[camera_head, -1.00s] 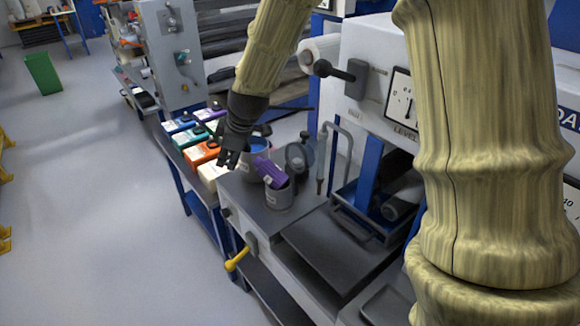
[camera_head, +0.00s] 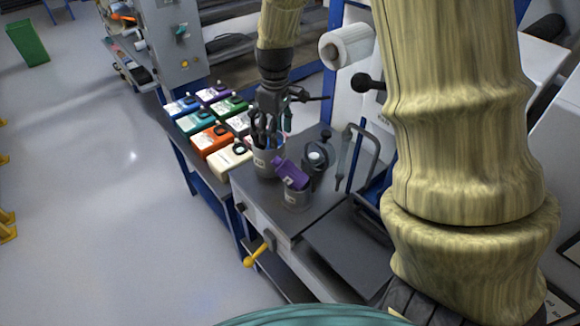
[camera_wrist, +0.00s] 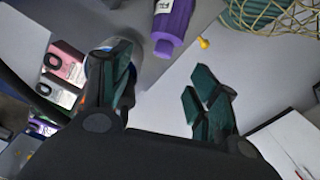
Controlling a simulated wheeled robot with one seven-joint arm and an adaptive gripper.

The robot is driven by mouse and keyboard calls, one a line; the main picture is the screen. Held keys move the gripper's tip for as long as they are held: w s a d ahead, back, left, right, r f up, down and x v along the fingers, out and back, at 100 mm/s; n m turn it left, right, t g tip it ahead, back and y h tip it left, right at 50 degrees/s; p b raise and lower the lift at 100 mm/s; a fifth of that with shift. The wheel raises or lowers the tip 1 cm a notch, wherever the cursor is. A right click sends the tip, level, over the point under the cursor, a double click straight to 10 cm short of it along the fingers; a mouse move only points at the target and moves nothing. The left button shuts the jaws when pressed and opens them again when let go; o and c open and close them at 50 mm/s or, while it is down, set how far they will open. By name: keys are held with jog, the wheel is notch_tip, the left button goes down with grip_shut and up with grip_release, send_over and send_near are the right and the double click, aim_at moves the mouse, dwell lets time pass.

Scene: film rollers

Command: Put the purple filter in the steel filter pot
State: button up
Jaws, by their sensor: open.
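The purple filter (camera_head: 291,174) sits tilted in the mouth of a grey metal pot (camera_head: 296,199) on the dark bench top, its upper part sticking out above the rim. It also shows in the wrist view (camera_wrist: 174,20), at the top, beyond and between my fingers. My gripper (camera_head: 268,138) is open and empty, pointing down over a second, larger grey pot (camera_head: 268,163) just behind and left of the filter. I cannot tell whether the fingers touch this pot. The fingers are spread apart in the wrist view (camera_wrist: 160,92).
A round dark holder (camera_head: 317,156) and a bent metal pipe (camera_head: 360,150) stand right of the pots. A yellow-handled lever (camera_head: 259,253) sticks out at the front.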

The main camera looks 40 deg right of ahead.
aim_at(289, 172)
notch_tip(289, 172, down, 5)
jog(key=shift+s+a+f+p, duration=0.1)
jog(key=shift+s+p, duration=0.05)
jog(key=shift+p, duration=0.45)
jog(key=shift+a+f+p, duration=0.2)
jog(key=shift+f+p, duration=0.2)
jog(key=shift+f, duration=0.1)
jog(key=shift+w+a+f+p, duration=0.15)
jog(key=shift+f+p, duration=0.2)
jog(key=shift+f, duration=0.25)
jog(key=shift+w+a+f+p, duration=0.1)
jog(key=shift+f+p, duration=0.2)
jog(key=shift+f, duration=1.3)
jog(key=shift+c, duration=0.4)
jog(key=c, duration=0.8)
